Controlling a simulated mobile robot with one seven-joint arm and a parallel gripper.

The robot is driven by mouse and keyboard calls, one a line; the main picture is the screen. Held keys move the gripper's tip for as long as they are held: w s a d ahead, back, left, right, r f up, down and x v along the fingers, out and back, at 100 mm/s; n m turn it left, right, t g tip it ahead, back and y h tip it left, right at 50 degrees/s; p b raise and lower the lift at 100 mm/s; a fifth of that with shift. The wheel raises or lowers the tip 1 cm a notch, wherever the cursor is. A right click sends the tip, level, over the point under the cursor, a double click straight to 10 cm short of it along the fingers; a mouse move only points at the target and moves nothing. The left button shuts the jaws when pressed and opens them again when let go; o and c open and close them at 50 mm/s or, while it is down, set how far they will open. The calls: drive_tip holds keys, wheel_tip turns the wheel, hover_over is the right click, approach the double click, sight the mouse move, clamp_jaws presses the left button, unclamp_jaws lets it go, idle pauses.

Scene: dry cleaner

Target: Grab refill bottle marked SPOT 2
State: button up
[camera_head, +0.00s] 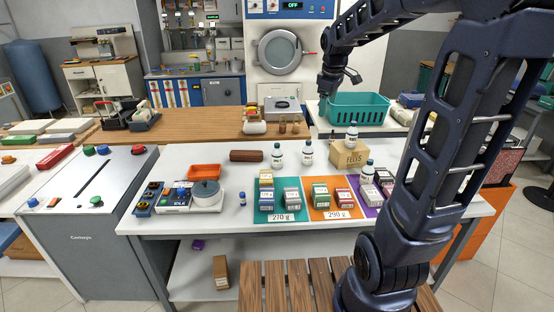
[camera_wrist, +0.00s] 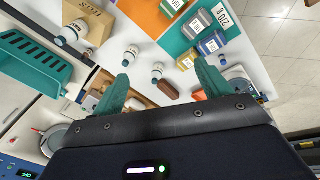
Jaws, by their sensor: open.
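The cardboard box (camera_head: 348,156) stands behind coloured mats with small cartons. The teal basket (camera_head: 358,110) is at the back right. A brown roll (camera_head: 246,156), an orange tray (camera_head: 204,171) and a scale (camera_head: 207,193) occupy the table's left.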

drive_tip(key=w+a+f+n+g, duration=0.1)
drive_tip(key=w+a+f+n, duration=0.25)
drive_tip(key=w, duration=0.45)
drive_tip(key=w+a+f+n, duration=0.3)
drive_tip(key=w+f+n, duration=0.1)
drive_tip(key=w, duration=0.4)
drive_tip(key=n+g, duration=0.2)
drive_tip(key=n, duration=0.6)
approach(277, 148)
drive_tip(key=shift+w+d+f, duration=0.15)
drive_tip(key=shift+w+f, duration=0.05)
drive_tip(key=shift+w, duration=0.2)
drive_tip(key=shift+w+f, duration=0.15)
drive_tip(key=shift+f, duration=5.5)
drive_tip(key=c, duration=1.3)
drive_tip(key=shift+o, duration=0.2)
drive_tip(key=shift+r, duration=0.15)
